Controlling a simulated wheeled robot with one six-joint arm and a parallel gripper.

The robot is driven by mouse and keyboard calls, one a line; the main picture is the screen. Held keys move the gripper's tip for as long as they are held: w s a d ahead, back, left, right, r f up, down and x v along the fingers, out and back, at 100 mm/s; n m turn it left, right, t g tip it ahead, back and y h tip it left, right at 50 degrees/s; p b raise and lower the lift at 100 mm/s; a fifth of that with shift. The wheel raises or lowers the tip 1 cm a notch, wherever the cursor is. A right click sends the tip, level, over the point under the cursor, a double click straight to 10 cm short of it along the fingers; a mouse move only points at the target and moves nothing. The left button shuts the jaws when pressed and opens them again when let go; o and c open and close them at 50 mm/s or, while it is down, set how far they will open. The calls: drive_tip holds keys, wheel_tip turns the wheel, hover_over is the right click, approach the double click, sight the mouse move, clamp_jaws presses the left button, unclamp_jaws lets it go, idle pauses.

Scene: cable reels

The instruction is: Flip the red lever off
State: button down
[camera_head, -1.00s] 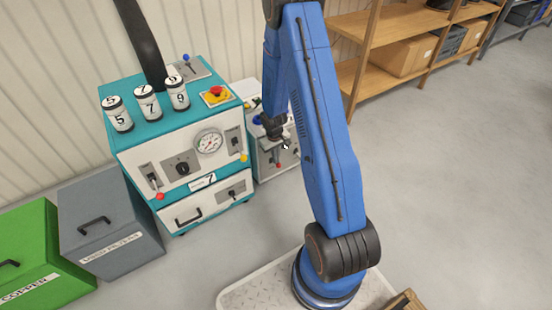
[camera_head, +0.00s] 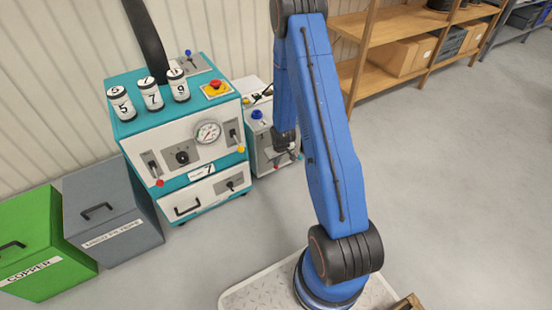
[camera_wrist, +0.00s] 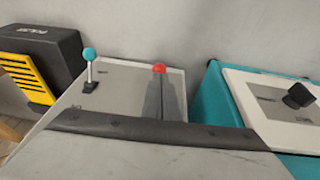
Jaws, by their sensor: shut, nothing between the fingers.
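A small grey box (camera_head: 262,150) stands right of the teal machine. A red ball knob (camera_wrist: 159,68) shows in the wrist view, just beyond the tips of my gripper (camera_wrist: 161,80). The fingers are shut and empty, and they hide the stem below the knob. I cannot tell whether they touch it. In the head view my gripper (camera_head: 289,147) is at the front of the grey box. A blue-knobbed lever (camera_wrist: 89,56) stands upright left of the red knob in the wrist view.
The teal machine (camera_head: 175,140) has another red-knobbed lever (camera_head: 160,183), a yellow-knobbed lever (camera_head: 240,149) and a red stop button (camera_head: 216,84). Grey (camera_head: 110,225) and green (camera_head: 40,245) bins stand left. Open floor lies right of the machine.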

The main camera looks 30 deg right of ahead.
drive_tip(key=shift+r, duration=0.2)
drive_tip(key=shift+r, duration=0.7)
drive_tip(key=shift+w, duration=0.1)
